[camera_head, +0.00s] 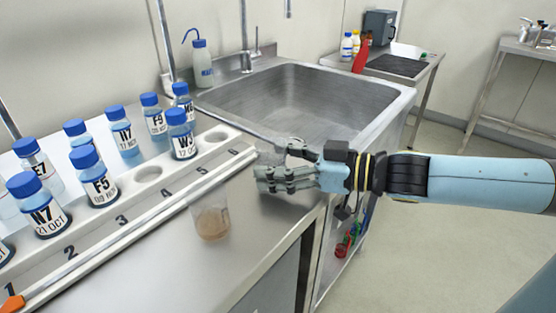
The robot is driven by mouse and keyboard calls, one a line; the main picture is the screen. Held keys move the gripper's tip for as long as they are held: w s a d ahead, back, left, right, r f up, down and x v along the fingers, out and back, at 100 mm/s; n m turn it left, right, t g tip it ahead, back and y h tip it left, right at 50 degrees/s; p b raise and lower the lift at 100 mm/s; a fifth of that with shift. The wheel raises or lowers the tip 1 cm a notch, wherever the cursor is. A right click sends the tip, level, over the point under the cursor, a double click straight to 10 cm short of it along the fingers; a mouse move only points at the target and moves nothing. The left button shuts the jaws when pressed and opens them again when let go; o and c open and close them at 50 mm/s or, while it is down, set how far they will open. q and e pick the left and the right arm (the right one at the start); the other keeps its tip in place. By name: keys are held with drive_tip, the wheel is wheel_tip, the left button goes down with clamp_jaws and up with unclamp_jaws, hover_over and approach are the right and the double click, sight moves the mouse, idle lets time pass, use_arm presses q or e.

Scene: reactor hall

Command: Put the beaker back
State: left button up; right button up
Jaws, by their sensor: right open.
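A clear beaker (210,220) with brownish contents stands upright on the steel counter (262,215), in front of the numbered rack. My right gripper (262,173) reaches in from the right, low over the counter near the sink's front corner. It is open. A faint clear shape (269,153) shows at its fingertips. It may be a second beaker, but I cannot tell, nor whether the fingers touch it. The brownish beaker is apart from the gripper, nearer to me and to the left. My left gripper is not in view.
A white rack (150,173) with numbered places holds several blue-capped bottles at left. A steel sink (300,100) lies behind my gripper, with a wash bottle (203,68) at its back left. A side table (425,62) with bottles stands behind. Floor is clear at right.

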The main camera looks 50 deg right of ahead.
drive_tip(key=shift+r, duration=0.1)
drive_tip(key=shift+s+d+r+p, duration=0.1)
drive_tip(key=shift+s+p, duration=0.15)
drive_tip(key=shift+p, duration=0.25)
drive_tip(key=p+v, duration=0.4)
drive_tip(key=shift+s+d+r, duration=0.1)
drive_tip(key=shift+s+r, duration=0.1)
drive_tip(key=shift+s, duration=0.15)
drive_tip(key=f+p+v, duration=0.1)
drive_tip(key=p+v, duration=0.1)
drive_tip(key=v, duration=0.4)
drive_tip(key=shift+s+d+r, duration=0.2)
drive_tip(key=shift+s+r, duration=0.05)
drive_tip(key=shift+s, duration=0.1)
